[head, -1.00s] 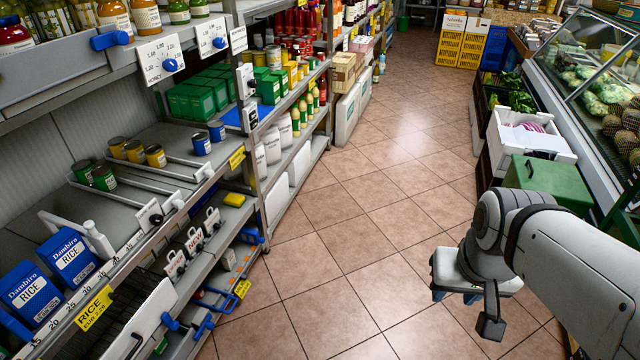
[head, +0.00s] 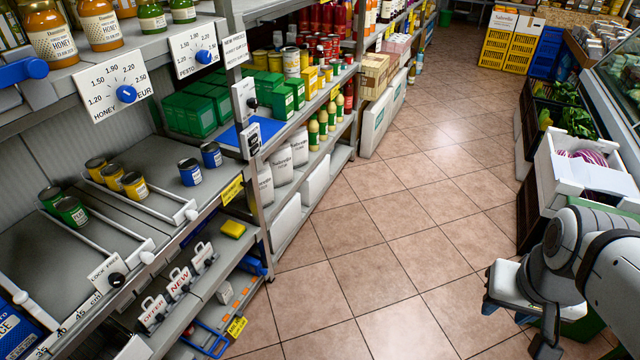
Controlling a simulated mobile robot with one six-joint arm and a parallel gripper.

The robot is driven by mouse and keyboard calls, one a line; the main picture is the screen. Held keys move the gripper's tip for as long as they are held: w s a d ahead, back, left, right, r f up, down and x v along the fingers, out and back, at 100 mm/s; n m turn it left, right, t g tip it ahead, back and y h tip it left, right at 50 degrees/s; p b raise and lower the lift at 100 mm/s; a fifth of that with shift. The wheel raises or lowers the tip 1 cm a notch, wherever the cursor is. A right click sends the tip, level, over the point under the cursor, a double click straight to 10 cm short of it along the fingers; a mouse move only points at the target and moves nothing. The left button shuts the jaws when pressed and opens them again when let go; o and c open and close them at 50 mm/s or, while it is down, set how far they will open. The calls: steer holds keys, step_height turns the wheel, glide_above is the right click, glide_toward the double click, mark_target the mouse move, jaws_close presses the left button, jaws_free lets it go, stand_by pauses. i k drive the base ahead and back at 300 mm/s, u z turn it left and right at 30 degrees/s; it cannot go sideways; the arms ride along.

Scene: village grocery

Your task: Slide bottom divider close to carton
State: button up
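The shelf at left (head: 95,245) carries white rail dividers. That carton is mostly cut off by the frame. I cannot tell the exact gap between them. My gripper (head: 506,312) is at the lower right over the floor, far from the shelf. Its blue-tipped fingers look apart, with nothing between them.
Yellow cans (head: 120,178), green cans (head: 62,207) and blue cans (head: 200,163) stand on that shelf. Tiled floor (head: 390,220) is clear. A white crate (head: 560,175) stands near my arm.

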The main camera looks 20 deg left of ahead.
mark_target(248, 263)
steer(key=u, duration=0.35)
steer(key=i, duration=1.15)
steer(key=u, duration=0.85)
steer(key=k, duration=0.8)
steer(key=u, duration=0.1)
steer(key=i, duration=0.9)
steer(key=z, duration=0.1)
